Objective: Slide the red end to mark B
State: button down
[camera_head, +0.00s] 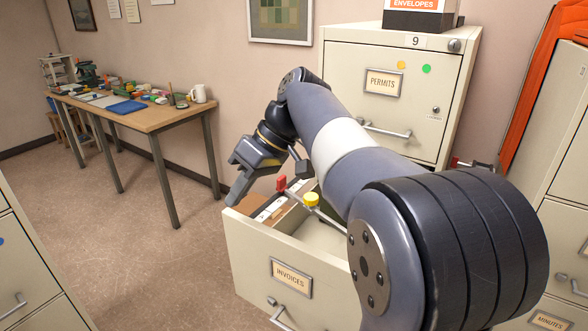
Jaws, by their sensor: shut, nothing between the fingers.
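A small red block (282,183), the red end, stands up from the open drawer (305,262) labelled INVOICES. Near it, to the right, a yellow knob (311,199) sits by a pale rod that runs toward the lower right behind my arm. A whitish strip (269,208) with small dark marks lies inside the drawer, left of and below the red block; its marks are too small to read, so I cannot tell which is B. My gripper (240,188) is shut and empty, pointing down at the drawer's left edge, left of the red block and apart from it.
A cabinet (393,75) labelled PERMITS stands behind the open drawer. More cabinets stand at the left edge and at the right (560,200). A wooden table (150,118) with small items is at the back left. The floor between is clear.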

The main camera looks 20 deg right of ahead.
aim_at(281, 181)
jog(key=i+l, duration=0.15)
jog(key=l, duration=0.15)
jog(key=i+l, duration=0.1)
jog(key=l, duration=0.2)
jog(key=i+l, duration=0.15)
jog(key=l, duration=0.2)
jog(key=i+l, duration=0.15)
jog(key=l, duration=0.15)
jog(key=u, duration=0.05)
